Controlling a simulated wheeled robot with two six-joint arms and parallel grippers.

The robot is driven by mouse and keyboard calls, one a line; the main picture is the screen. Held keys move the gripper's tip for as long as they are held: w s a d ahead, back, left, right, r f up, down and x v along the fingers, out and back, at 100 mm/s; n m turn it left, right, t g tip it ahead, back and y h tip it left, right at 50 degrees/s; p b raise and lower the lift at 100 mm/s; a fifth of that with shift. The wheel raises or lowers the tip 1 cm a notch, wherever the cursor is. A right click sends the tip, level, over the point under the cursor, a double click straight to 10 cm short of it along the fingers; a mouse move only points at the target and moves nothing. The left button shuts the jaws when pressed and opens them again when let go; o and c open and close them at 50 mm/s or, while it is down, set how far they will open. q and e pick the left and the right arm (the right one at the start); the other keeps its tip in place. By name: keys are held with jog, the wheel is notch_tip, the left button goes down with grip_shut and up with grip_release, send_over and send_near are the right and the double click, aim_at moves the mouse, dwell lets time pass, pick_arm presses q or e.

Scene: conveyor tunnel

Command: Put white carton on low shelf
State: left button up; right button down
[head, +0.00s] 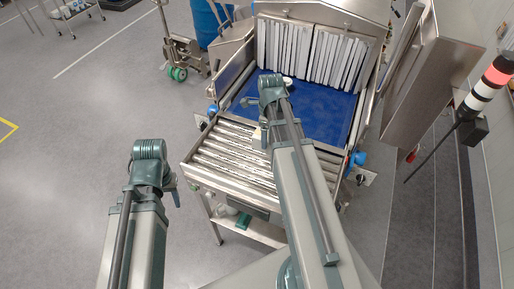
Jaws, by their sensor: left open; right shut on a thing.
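My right arm reaches over the roller conveyor, and its gripper (265,118) points down, mostly hidden by the wrist. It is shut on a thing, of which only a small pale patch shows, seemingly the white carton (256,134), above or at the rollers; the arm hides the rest. My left gripper (174,192) is open, left of the conveyor over the floor, partly hidden by its own wrist. The low shelf (262,233) is a metal shelf beneath the rollers; a white item and a green item (243,222) are on it.
The rollers (215,160) lead to a blue belt (325,110) and a tunnel with a strip curtain (310,55). A small white round item (288,80) is near my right wrist. A signal tower (487,88) stands at right. The floor at left is open.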

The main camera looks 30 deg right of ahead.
jog(key=shift+w, duration=0.6)
jog(key=shift+s, duration=0.15)
jog(key=shift+s+f+b, duration=0.2)
jog(key=shift+f+b, duration=0.05)
jog(key=shift+b, duration=0.1)
jog(key=b, duration=0.5)
send_over(266, 162)
notch_tip(266, 162, down, 5)
jog(key=shift+w+r, duration=0.1)
pick_arm(q)
notch_tip(266, 162, down, 6)
jog(key=shift+w+b, duration=0.3)
jog(key=shift+w, duration=0.15)
pick_arm(e)
jog(key=shift+f, duration=0.45)
pick_arm(q)
jog(key=shift+f, duration=0.25)
pick_arm(e)
jog(key=shift+f, duration=0.1)
pick_arm(q)
notch_tip(266, 162, down, 3)
jog(key=b, duration=0.3)
jog(key=shift+f+b, duration=0.2)
jog(key=shift+b, duration=0.15)
pick_arm(e)
notch_tip(266, 162, down, 3)
jog(key=shift+f, duration=0.2)
